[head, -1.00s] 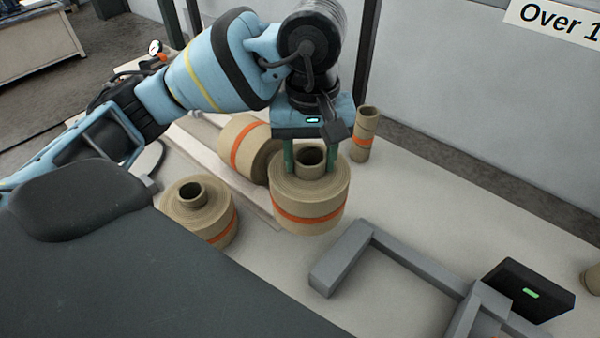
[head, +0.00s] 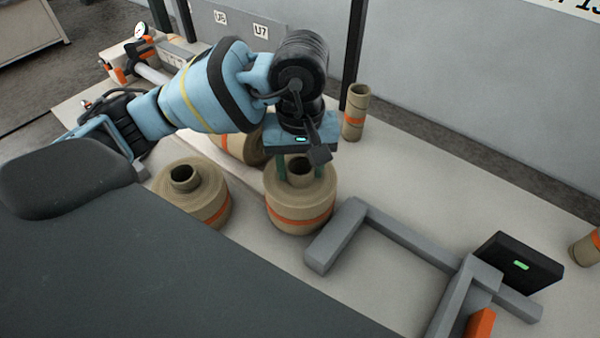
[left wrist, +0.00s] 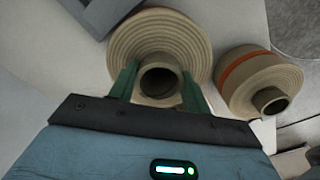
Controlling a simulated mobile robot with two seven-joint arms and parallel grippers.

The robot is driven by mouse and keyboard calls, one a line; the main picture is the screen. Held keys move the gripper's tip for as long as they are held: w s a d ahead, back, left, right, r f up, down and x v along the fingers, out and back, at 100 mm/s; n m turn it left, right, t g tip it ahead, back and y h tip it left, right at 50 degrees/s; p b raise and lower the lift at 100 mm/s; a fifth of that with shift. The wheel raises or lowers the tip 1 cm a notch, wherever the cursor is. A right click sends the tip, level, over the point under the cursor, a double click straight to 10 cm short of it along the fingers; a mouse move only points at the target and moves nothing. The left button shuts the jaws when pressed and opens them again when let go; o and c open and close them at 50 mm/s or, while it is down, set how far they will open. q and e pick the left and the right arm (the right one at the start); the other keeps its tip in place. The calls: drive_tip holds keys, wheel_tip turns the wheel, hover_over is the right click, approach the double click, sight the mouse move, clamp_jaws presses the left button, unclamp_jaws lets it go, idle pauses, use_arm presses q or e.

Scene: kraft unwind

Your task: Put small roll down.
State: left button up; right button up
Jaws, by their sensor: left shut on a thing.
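A tan paper roll with an orange band (head: 299,212) is under my left gripper (head: 297,174) in the head view. The two green fingers are shut on its upright core, one finger on each side. The left wrist view also shows the held roll (left wrist: 150,35) with its open core between the fingers (left wrist: 159,88). The roll is upright and at or just above the white table; I cannot tell whether it touches. My right gripper is not in view.
Another roll (head: 207,203) stands at left, and a roll lying on its side (head: 231,147) is partly hidden behind my arm. A thin roll (head: 353,118) stands at the back. A grey frame (head: 403,239) and a black device (head: 518,270) are at right.

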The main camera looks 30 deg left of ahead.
use_arm(q)
wheel_tip(320, 180, down, 3)
drive_tip(key=shift+r, duration=0.2)
drive_tip(key=shift+f, duration=0.15)
drive_tip(key=o, duration=0.6)
drive_tip(key=shift+f, duration=0.15)
drive_tip(key=o, duration=0.5)
